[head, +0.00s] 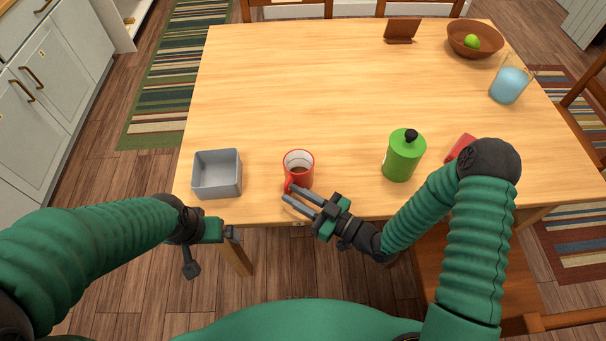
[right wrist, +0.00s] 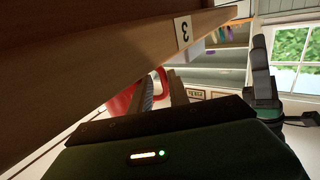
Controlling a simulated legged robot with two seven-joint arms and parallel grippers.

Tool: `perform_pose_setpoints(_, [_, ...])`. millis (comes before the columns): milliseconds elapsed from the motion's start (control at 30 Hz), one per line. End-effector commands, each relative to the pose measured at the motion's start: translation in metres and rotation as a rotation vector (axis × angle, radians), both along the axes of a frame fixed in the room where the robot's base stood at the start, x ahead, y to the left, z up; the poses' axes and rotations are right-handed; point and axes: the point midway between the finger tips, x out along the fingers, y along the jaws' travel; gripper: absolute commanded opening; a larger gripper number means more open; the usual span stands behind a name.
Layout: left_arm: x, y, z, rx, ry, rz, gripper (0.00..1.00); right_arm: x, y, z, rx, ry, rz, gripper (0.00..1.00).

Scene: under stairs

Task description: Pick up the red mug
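The red mug (head: 305,171), white inside with dark contents, stands upright near the table's front edge. Its handle points toward me and shows in the right wrist view (right wrist: 161,77); part of the red body (right wrist: 121,103) shows too. My right gripper (head: 289,193) is at the front edge with its fingers apart, tips beside the handle. In the right wrist view the handle appears between or just beyond the fingertips (right wrist: 162,88); I cannot tell whether they touch it. My left gripper (head: 211,250) is off the table's front left, fingers spread and empty.
A grey bin (head: 204,191) stands left of the mug on the wooden table (head: 300,90). A green bottle (head: 403,157) and a red object (head: 459,147), partly hidden by my right arm, are to the right. A blue cup (head: 508,86) and brown bowl (head: 463,47) stand farther back. The table's middle is clear.

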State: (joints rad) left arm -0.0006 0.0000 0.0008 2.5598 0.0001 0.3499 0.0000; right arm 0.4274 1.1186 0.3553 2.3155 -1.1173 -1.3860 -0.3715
Motion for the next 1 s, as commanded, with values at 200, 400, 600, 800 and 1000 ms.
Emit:
perform_pose_setpoints(200, [0.000, 0.001, -0.003, 0.000, 0.000, 0.001, 1.00, 0.020, 0.032, -0.002, -0.001, 0.000, 0.004, 0.22])
perform_pose_setpoints(400, [0.000, 0.001, -0.003, 0.000, 0.000, 0.002, 1.00, 0.023, 0.031, -0.001, 0.001, 0.000, 0.001, 0.22])
perform_pose_setpoints(600, [0.000, 0.000, -0.003, 0.000, 0.000, 0.001, 1.00, 0.023, 0.031, -0.002, 0.001, 0.001, 0.001, 0.00])
perform_pose_setpoints(800, [0.000, 0.000, -0.003, 0.000, 0.000, 0.001, 1.00, 0.023, 0.032, -0.002, -0.001, 0.002, 0.001, 0.00])
perform_pose_setpoints(1000, [0.000, 0.000, -0.003, 0.000, 0.000, 0.001, 1.00, 0.022, 0.032, -0.002, 0.000, 0.003, 0.002, 0.00])
